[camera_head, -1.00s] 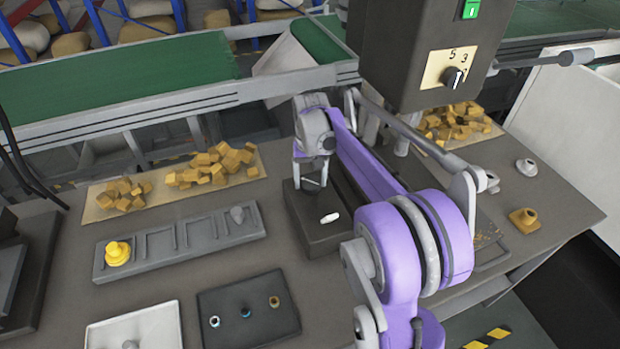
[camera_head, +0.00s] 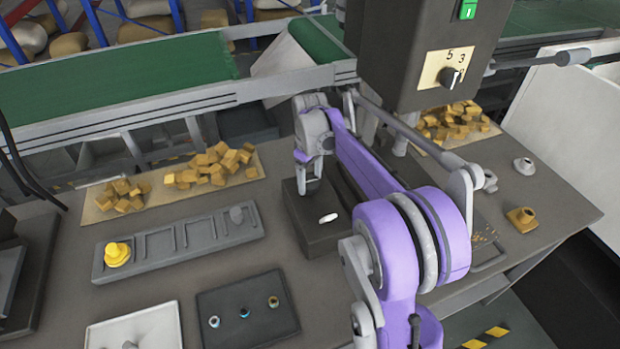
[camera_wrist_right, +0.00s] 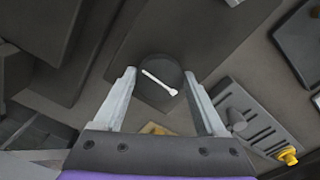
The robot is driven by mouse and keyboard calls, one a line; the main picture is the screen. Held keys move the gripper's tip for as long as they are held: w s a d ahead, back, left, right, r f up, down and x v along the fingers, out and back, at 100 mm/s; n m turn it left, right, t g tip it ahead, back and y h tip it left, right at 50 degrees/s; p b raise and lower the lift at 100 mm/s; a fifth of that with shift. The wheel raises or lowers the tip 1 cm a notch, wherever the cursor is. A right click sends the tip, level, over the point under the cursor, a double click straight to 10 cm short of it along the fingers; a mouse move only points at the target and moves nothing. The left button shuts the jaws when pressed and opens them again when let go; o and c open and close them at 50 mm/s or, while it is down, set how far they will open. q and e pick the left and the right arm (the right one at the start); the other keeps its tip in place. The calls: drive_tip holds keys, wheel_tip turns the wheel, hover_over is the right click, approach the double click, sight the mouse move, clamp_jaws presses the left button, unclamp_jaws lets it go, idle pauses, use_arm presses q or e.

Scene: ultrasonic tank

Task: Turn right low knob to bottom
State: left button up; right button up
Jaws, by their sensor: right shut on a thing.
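A round dark knob (camera_wrist_right: 160,84) with a white pointer sits between my right gripper's fingers in the right wrist view; its pointer slants from upper left to lower right. My right gripper (camera_head: 308,180) is shut on this knob, at the top of a low dark box (camera_head: 322,238) on the table. It also shows in the right wrist view (camera_wrist_right: 159,76). In the head view the fingers hide the knob, and a small white oval mark (camera_head: 328,218) shows on the box. My left gripper is not in view.
A tall dark housing (camera_head: 410,50) with a numbered knob (camera_head: 450,77) and green switch stands behind my right arm. A grey slotted rack (camera_head: 180,240) with a yellow piece (camera_head: 117,254), a black tray (camera_head: 248,325) and heaps of brown pieces (camera_head: 215,165) lie to the left.

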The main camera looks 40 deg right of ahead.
sight(310, 182)
drive_tip(key=shift+n, duration=0.3)
idle(0.4)
drive_tip(key=o, duration=1.3)
drive_tip(key=shift+r, duration=0.1)
wheel_tip(310, 182, up, 11)
drive_tip(key=shift+f+p, duration=0.15)
drive_tip(key=shift+p, duration=0.2)
drive_tip(key=s+a+f+m+t, duration=0.1)
drive_tip(key=s+a+f, duration=0.3)
drive_tip(key=s+a, duration=0.2)
drive_tip(key=s+a+f+m+t, duration=0.1)
drive_tip(key=s+a+f+t, duration=0.1)
drive_tip(key=s+a+f, duration=0.3)
drive_tip(key=s+a+f+m+t, duration=0.1)
drive_tip(key=s+a+f, duration=0.3)
drive_tip(key=s+a, duration=0.5)
drive_tip(key=shift+s+a+f+t, duration=0.15)
drive_tip(key=shift+a+t, duration=0.2)
drive_tip(key=shift+t, duration=0.35)
